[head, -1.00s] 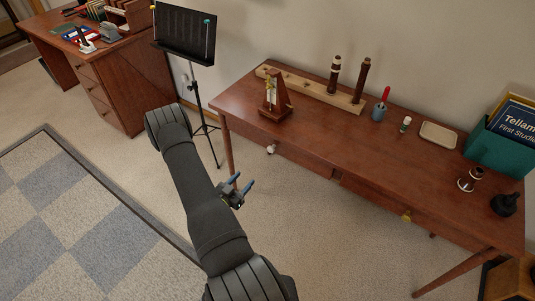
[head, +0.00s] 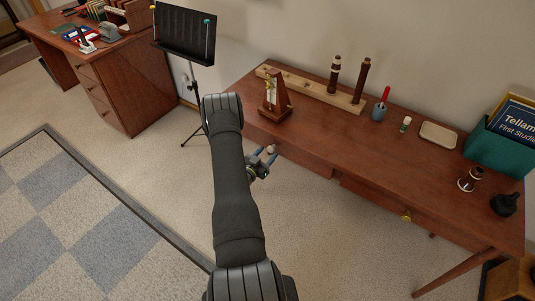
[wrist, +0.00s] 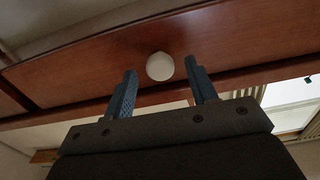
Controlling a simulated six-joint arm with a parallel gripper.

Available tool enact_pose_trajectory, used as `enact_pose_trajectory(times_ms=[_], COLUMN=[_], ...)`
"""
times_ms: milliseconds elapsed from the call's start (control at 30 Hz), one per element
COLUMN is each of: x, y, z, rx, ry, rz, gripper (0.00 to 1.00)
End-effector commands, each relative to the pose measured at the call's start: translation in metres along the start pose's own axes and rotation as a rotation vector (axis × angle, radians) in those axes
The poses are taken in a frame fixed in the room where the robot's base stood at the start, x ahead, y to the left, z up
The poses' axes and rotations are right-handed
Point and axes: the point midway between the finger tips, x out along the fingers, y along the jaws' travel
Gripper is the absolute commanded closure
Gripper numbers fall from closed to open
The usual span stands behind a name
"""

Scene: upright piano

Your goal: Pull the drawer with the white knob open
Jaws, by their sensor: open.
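The wooden table has a left drawer (head: 305,159) with a white knob (head: 271,149) on its front. The drawer front (wrist: 90,70) looks shut in both views. My gripper (head: 265,154) is at the knob, its blue fingers open. In the wrist view the white knob (wrist: 160,66) sits centred between and just beyond the two fingertips (wrist: 162,75). The fingers appear on either side of it and do not visibly grip it. Whether they touch the drawer front cannot be told.
A second drawer with a yellow knob (head: 406,216) is further right. On the tabletop stand a metronome (head: 275,98), a wooden rack (head: 310,88), a pen cup (head: 380,108) and a tray (head: 438,135). A music stand (head: 184,38) is left of the table. The carpet in front is clear.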

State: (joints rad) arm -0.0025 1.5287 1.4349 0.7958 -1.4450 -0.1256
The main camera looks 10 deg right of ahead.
Motion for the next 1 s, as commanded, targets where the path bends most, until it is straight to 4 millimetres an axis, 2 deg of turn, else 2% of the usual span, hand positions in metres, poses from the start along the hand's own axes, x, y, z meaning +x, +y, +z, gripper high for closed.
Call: enact_pose_trajectory(times_ms=[133, 400, 667, 867, 1000], x=[0.008, 0.009, 0.009, 0.007, -0.003], y=[0.0, 0.0, 0.0, 0.0, 0.0], z=[0.0, 0.0, 0.0, 0.0, 0.0], rx=[-0.001, -0.001, -0.001, -0.001, -0.001], ry=[0.0, 0.0, 0.0, -0.001, -0.001], rz=[0.0, -0.001, -0.001, -0.001, -0.001], gripper=[0.48, 0.48, 0.99, 1.0, 1.0])
